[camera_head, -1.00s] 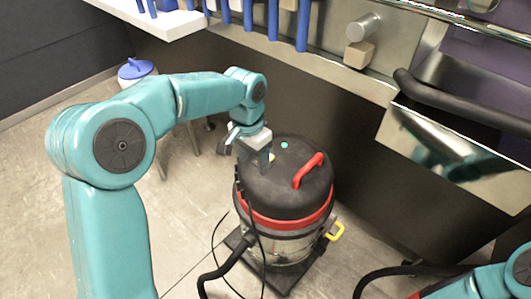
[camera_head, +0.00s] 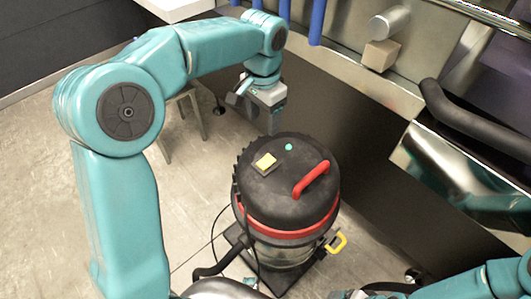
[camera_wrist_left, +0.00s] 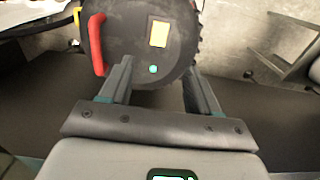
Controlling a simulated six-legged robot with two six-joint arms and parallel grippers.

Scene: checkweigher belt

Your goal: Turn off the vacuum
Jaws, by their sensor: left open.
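The vacuum (camera_head: 285,212) is a drum with a black lid and red band, standing on the floor. Its lid carries a yellow switch (camera_head: 265,162), a small lit green-cyan light (camera_head: 289,147) and a red handle (camera_head: 312,180). My left gripper (camera_head: 272,130) is above the lid's far edge, apart from the switch and holding nothing. In the left wrist view its fingers (camera_wrist_left: 158,70) are spread, with the light (camera_wrist_left: 153,69) between their tips and the yellow switch (camera_wrist_left: 159,34) beyond. My right arm (camera_head: 465,285) shows at the lower right; its gripper cannot be made out.
A dark counter front (camera_head: 345,130) stands close behind the vacuum. A black pipe (camera_head: 470,120) and a shiny metal box (camera_head: 450,175) are at the right. A black hose (camera_head: 215,268) and a thin cable lie left of the vacuum. Floor at the left is open.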

